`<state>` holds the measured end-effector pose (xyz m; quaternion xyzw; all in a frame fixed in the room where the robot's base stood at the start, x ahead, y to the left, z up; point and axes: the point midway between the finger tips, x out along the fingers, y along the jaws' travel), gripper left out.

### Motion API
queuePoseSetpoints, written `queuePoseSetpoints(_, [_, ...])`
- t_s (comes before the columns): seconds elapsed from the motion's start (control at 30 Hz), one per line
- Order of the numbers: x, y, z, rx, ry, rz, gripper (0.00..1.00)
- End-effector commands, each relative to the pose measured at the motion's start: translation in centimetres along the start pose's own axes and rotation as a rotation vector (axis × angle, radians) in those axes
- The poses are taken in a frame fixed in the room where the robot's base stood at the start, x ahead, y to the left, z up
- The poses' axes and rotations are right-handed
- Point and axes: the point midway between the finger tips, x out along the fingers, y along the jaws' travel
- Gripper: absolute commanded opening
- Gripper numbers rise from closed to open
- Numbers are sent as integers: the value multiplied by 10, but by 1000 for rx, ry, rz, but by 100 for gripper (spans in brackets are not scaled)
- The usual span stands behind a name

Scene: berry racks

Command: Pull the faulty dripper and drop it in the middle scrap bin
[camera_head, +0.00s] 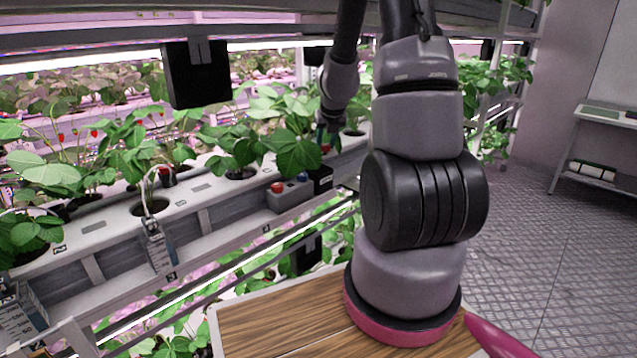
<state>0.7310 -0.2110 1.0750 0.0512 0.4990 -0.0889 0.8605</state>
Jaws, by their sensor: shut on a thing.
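My gripper (322,131) is at the far end of my arm, low over the grow channel and partly hidden by strawberry leaves. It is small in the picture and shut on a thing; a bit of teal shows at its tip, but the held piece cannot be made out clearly. A thin white dripper line (149,176) arches over an open planting hole on the channel at the left. I cannot pick out the middle scrap bin; a small black box (320,181) stands on the channel's edge below my gripper.
A black panel (197,73) hangs above the plants. A wooden top (265,330) is in front. The floor (540,230) at right is open.

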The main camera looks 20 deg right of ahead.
Motion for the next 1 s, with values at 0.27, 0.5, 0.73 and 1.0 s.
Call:
queuePoseSetpoints(0.27, [9, -2, -7, 0, 12, -4, 0])
queuePoseSetpoints(0.5, [17, -1, -10, 3, 2, 1, 0])
queuePoseSetpoints(0.73, [40, 0, -23, 1, 2, 1, 0])
queuePoseSetpoints(1.0, [52, 0, -29, 0, 0, 1, 0])
